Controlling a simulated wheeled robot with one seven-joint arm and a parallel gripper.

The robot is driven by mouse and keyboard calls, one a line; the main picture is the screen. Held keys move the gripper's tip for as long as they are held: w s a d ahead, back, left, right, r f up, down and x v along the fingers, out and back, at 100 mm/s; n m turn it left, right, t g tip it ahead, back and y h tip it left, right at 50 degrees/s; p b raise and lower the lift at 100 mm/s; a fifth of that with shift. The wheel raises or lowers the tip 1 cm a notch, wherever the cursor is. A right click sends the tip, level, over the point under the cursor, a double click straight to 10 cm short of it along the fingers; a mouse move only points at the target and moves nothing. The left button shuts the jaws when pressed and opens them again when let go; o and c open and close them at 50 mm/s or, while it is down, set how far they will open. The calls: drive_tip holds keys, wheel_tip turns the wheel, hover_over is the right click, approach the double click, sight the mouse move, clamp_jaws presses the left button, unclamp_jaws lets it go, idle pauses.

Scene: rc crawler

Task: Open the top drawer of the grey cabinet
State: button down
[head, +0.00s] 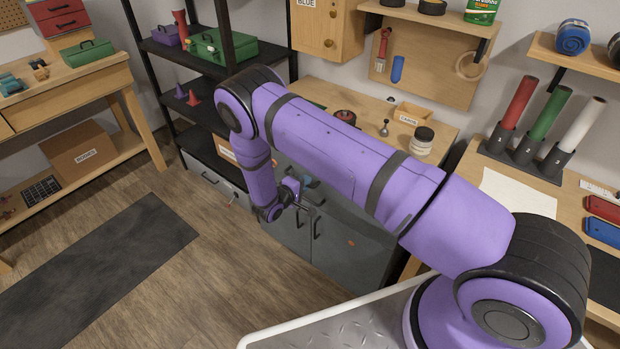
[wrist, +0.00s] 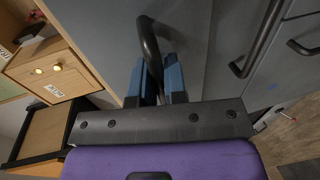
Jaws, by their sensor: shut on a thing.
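The grey cabinet (head: 345,262) stands under the wooden worktop, partly hidden behind my purple arm in the head view. My gripper (head: 309,190) is at its front, near the top. In the wrist view my gripper's blue fingers (wrist: 157,82) are shut on a dark bar handle (wrist: 149,40) on a grey front panel (wrist: 95,35). The handle's upper end curves out above the fingers. Two more dark handles (wrist: 258,42) show to the right on other grey fronts. I cannot tell whether the top drawer stands out from the cabinet.
A black shelf rack (head: 160,95) with toolboxes stands left of the cabinet. The worktop holds a jar (head: 422,141) and a small wooden box (head: 408,117). The floor (head: 215,270) in front is clear, with a dark mat (head: 110,270) to the left.

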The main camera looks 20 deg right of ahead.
drive_tip(key=f+v, duration=0.2)
drive_tip(key=v, duration=1)
drive_tip(key=a+f+v, duration=0.1)
drive_tip(key=f+v, duration=0.1)
drive_tip(key=v, duration=1)
drive_tip(key=shift+s+f, duration=0.2)
drive_tip(key=shift+f, duration=0.25)
drive_tip(key=c, duration=1.2)
unclamp_jaws()
drive_tip(key=shift+o, duration=0.2)
drive_tip(key=v, duration=1)
drive_tip(key=shift+s+a+r, duration=0.15)
drive_tip(key=shift+s+a, duration=0.05)
drive_tip(key=shift+a, duration=0.1)
